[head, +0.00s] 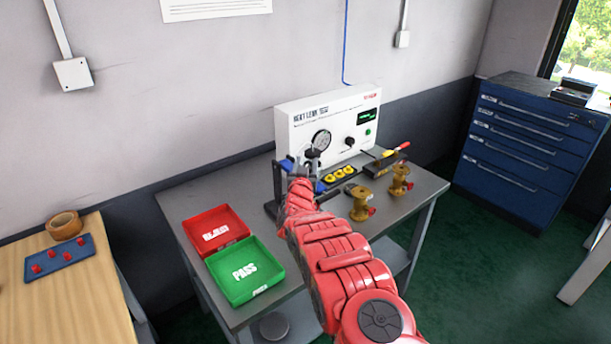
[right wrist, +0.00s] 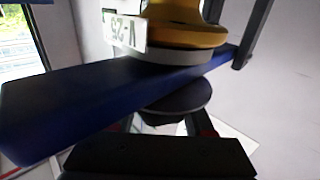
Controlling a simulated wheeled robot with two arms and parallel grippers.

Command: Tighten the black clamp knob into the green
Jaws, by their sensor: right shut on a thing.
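The black clamp knob (right wrist: 180,98) shows in the right wrist view as a dark round disc just below a blue clamp bar (right wrist: 60,108). My right gripper (right wrist: 165,122) is shut on the knob from below, with one finger at each side. A brass-yellow valve body (right wrist: 185,12) with a white tag (right wrist: 124,30) sits above the bar. In the head view my right gripper (head: 298,168) is at the bench fixture, and my red arm hides most of that fixture and the knob. No green mark shows on the knob or bar. My left gripper is not in view.
A white test panel (head: 300,115) with a round gauge (head: 321,139) stands behind the gripper. Two brass valves (head: 361,202) stand to the right on the grey bench (head: 185,205). A red REJECT tray (head: 216,229) and green PASS tray (head: 244,271) lie left.

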